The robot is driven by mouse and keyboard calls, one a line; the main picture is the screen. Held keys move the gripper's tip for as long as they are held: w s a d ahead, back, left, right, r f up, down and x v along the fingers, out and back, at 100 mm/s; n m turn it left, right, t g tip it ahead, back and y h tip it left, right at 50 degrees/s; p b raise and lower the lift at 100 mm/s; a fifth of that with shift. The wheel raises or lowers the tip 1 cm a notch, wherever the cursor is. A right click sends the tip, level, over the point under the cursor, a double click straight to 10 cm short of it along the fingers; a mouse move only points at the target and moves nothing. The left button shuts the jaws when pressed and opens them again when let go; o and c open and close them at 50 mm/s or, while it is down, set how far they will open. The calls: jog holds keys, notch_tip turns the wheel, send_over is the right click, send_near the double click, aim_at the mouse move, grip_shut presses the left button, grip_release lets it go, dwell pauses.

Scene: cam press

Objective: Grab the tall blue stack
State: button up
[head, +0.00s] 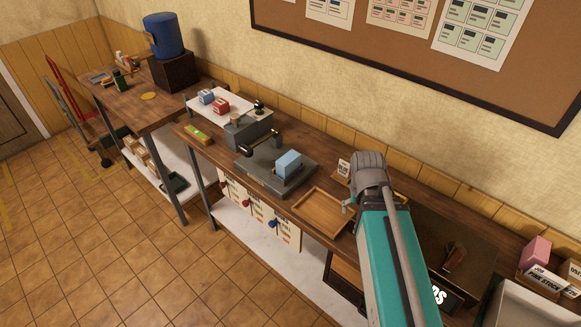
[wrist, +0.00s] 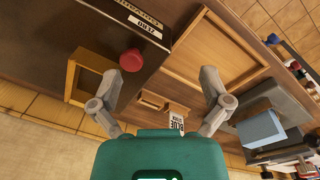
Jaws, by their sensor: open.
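A light blue block-like stack (head: 288,163) stands on the dark grey plate of the press (head: 262,182) on the bench. It also shows in the wrist view (wrist: 261,130) at the right, outside my fingers. Whether it is one piece or several layers is too small to tell. My gripper (head: 350,203) is right of the stack, above the bench near the wooden tray. In the wrist view my gripper (wrist: 160,76) has its two fingers spread wide, with nothing between them. A small card reading BLUE (wrist: 177,124) stands beyond it; its lower word is hard to read.
A wooden tray (head: 301,207) lies right of the press. The press's dark body and handle (head: 251,130) stand left of the stack. A white tray (head: 240,106) with red and blue items is farther left. A pink block (head: 536,251) sits far right, and a red knob (wrist: 131,60) is near my left finger.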

jog(key=w+a+f+m+t+h+b, duration=0.1)
jog(key=w+a+m+h+b, duration=0.15)
jog(key=w+a, duration=0.3)
jog(key=m+t+h+b, duration=0.4)
jog(key=m+t+h, duration=0.1)
jog(key=t, duration=0.3)
send_near(288, 158)
jog(key=d+v, duration=0.1)
jog(key=v, duration=0.2)
jog(key=shift+s+a+r+y, duration=0.15)
jog(key=shift+s+a+y, duration=0.1)
jog(key=shift+s+a, duration=0.1)
jog(key=b+x, duration=0.3)
jog(key=x, duration=0.4)
jog(key=shift+w+b, duration=0.15)
jog(key=shift+b, duration=0.25)
jog(key=shift+w+d+f, duration=0.35)
jog(key=shift+w+d, duration=0.05)
jog(key=shift+w, duration=0.05)
